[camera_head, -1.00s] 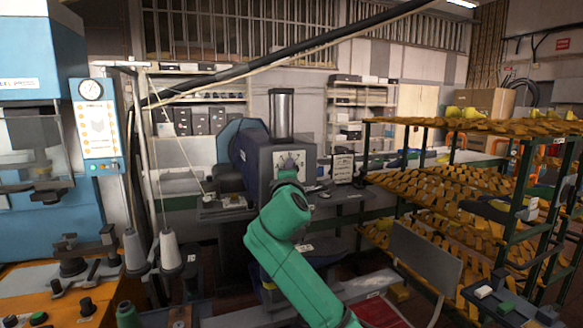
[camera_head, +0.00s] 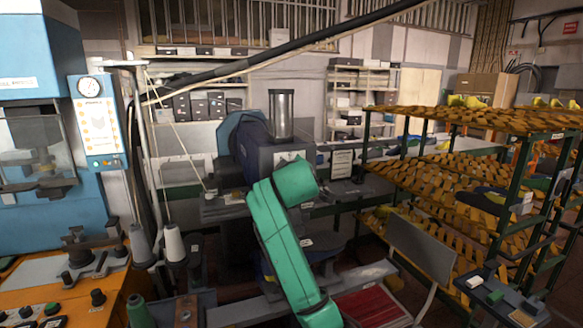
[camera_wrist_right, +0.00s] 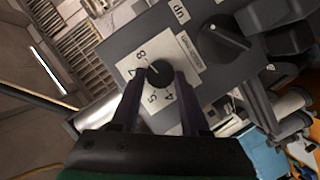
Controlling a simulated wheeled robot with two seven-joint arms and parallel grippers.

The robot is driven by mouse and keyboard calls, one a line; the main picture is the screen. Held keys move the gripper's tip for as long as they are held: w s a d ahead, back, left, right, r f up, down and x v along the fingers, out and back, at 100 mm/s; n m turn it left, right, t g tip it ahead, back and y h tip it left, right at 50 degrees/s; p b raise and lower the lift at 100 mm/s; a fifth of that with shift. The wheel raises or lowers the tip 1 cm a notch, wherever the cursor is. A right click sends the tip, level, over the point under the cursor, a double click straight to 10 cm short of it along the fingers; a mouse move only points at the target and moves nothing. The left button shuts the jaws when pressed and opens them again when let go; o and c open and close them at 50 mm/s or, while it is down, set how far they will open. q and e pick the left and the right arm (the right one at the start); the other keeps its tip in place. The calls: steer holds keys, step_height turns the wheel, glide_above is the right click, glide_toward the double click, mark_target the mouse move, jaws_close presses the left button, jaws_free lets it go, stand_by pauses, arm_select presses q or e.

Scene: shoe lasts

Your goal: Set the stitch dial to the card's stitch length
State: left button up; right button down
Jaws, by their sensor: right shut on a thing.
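The stitch dial (camera_wrist_right: 158,74) is a black round knob on a white plate (camera_wrist_right: 128,66) with numerals around it; 8, 5 and 4 can be read, but its exact setting is hard to tell. My right gripper (camera_wrist_right: 160,78) is shut on the dial, one dark finger on each side of it. In the head view the green right arm hides the gripper and most of the dial plate on the dark blue machine (camera_head: 262,157). A white card (camera_head: 342,162) stands right of the machine; its writing is too small to read. My left gripper is not in view.
A second black knob (camera_wrist_right: 224,44) sits on the same panel beside the dial. A rack of yellow shoe lasts (camera_head: 440,185) stands close on the right. Thread cones (camera_head: 174,244) and an orange control bench (camera_head: 70,280) are at the left.

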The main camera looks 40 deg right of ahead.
steer(key=shift+m, duration=0.3)
stand_by(0.4)
steer(key=shift+c, duration=2)
jaws_free()
steer(key=shift+d, duration=0.1)
steer(key=shift+s, duration=0.1)
steer(key=b+v, duration=0.4)
steer(key=v, duration=1)
steer(key=shift+s+r, duration=0.2)
